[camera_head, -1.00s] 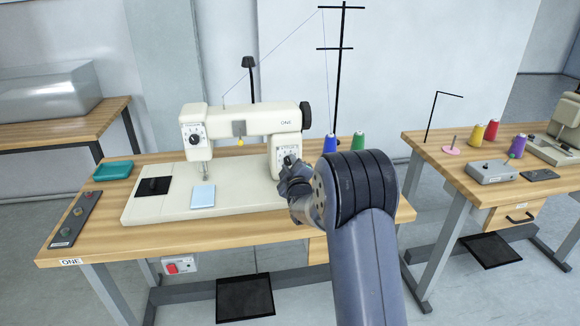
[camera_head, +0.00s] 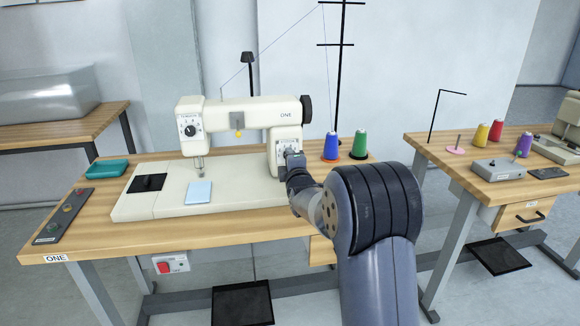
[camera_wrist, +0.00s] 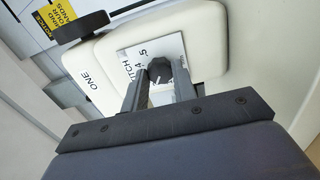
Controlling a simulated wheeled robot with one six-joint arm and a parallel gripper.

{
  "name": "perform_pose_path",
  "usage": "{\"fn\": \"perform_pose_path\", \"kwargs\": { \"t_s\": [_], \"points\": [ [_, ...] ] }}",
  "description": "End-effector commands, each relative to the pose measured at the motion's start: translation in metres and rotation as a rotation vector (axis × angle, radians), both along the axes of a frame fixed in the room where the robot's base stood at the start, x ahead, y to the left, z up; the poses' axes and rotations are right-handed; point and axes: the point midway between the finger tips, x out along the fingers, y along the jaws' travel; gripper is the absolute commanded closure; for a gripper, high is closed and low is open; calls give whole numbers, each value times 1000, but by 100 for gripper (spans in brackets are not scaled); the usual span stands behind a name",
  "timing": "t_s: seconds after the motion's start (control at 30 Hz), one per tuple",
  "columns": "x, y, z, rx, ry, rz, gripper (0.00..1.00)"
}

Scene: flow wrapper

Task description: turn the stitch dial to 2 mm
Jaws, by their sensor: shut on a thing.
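The cream sewing machine (camera_head: 240,116), marked ONE, stands on the wooden table. Its stitch dial sits on the right pillar, and in the head view my gripper (camera_head: 289,157) covers most of it. In the wrist view the dark stitch dial (camera_wrist: 160,70) lies between the two fingers of my gripper (camera_wrist: 160,84), which is shut on it. The white plate (camera_wrist: 137,56) around the dial shows "STITCH" and figures that look like 4 and 5. A white pointer line shows on the dial, but I cannot read its setting for sure.
Blue (camera_head: 331,146) and green (camera_head: 359,144) thread cones stand right of the machine. A light blue cloth (camera_head: 199,192) lies on the machine bed. A second dial (camera_head: 190,130) is on the machine's left head. A teal tray (camera_head: 106,170) sits at the left.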

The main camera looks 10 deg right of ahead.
Motion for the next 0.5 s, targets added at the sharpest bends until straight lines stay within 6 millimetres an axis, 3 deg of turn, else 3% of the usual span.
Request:
{"fn": "perform_pose_path", "kwargs": {
  "t_s": [0.5],
  "points": [
    [0,0,-1,-75,3,0,96]
  ]
}}
